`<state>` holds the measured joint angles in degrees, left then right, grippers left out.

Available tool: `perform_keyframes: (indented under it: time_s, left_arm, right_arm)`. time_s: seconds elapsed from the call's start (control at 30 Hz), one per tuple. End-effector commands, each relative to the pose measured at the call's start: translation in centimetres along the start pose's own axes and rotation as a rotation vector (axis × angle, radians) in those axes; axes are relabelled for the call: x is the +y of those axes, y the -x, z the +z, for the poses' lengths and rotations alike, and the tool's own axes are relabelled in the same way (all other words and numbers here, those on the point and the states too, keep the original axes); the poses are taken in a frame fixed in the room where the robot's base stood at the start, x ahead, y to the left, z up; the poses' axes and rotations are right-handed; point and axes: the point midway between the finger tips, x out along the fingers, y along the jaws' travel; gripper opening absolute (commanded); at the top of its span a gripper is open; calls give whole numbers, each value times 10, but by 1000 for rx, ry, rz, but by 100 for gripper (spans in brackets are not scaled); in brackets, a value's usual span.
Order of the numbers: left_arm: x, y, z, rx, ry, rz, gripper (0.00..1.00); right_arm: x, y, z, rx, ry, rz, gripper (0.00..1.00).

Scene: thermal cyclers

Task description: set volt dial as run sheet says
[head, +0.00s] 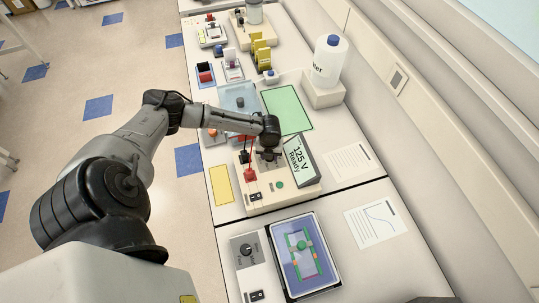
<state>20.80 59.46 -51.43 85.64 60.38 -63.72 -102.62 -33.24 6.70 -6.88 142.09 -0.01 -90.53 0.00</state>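The power supply (303,185) is a cream box on the bench with a tilted display (299,158) that reads "125 V Ready". My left gripper (268,157) points down over the top panel of the power supply, just left of the display. The volt dial is not clearly visible; the gripper and wrist cover that part of the panel. I cannot tell whether the fingers are open or shut, or whether they touch a dial. A printed sheet (350,160) lies right of the power supply; its text is too small to read. My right gripper is not in view.
A clear gel tank (238,98) is behind. A second device with a knob (246,249) and a screen (303,252) is in front. A sheet with a curve (376,223) lies right of it. A white bottle (329,62) stands behind.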

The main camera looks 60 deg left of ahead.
Motion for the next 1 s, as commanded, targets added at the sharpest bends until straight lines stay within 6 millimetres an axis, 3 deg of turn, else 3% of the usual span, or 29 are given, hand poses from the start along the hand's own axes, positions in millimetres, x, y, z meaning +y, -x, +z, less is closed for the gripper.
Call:
perform_keyframes:
  time_s: [0.5, 1.0]
  left_arm:
    - [-2, 2, -1, 2, -334, -3, 15]
    - [-2, 2, -1, 2, -408, -3, 15]
  right_arm:
    - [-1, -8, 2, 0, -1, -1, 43]
    - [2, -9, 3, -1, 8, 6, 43]
